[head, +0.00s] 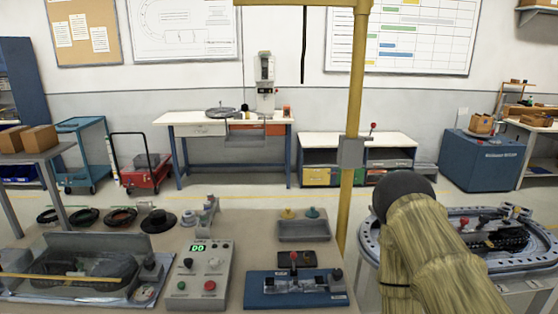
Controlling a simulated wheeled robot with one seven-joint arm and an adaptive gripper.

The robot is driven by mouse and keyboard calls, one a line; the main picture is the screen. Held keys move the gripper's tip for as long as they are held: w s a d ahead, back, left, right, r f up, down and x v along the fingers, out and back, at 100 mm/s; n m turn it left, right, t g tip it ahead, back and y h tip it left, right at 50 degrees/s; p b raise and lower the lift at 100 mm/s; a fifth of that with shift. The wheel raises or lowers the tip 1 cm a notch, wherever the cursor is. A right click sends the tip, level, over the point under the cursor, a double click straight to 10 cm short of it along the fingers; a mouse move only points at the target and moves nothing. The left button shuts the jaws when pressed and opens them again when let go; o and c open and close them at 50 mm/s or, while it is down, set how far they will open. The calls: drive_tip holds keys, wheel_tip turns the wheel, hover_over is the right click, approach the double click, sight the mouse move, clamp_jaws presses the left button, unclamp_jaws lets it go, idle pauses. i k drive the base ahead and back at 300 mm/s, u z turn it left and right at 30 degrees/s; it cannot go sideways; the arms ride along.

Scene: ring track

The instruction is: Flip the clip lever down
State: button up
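No part is plainly marked as the clip lever. A blue fixture (296,289) on the bench front has a metal top and an upright red-tipped lever (293,257) at its back. A dark knob (336,274) stands at its right end. At right, the grey ring track (375,238) carries small red-knobbed parts (484,220) and a dark mechanism (508,238), too small to make out. My arm covers the track's left part. My gripper does not show clearly in this view.
A control box (202,276) with a green display stands left of the blue fixture. A grey bin (303,231) lies behind it. A yellow post (354,120) rises between bench and ring track. An open grey case (75,272) fills the bench's left.

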sight(293, 256)
drive_tip(key=u, duration=0.2)
drive_tip(key=k, duration=0.55)
drive_tip(key=u, duration=0.6)
drive_tip(key=k, duration=0.8)
drive_tip(key=z, duration=0.15)
drive_tip(key=i, duration=0.4)
drive_tip(key=z, duration=0.75)
drive_tip(key=i, duration=1.2)
drive_tip(key=u, duration=0.7)
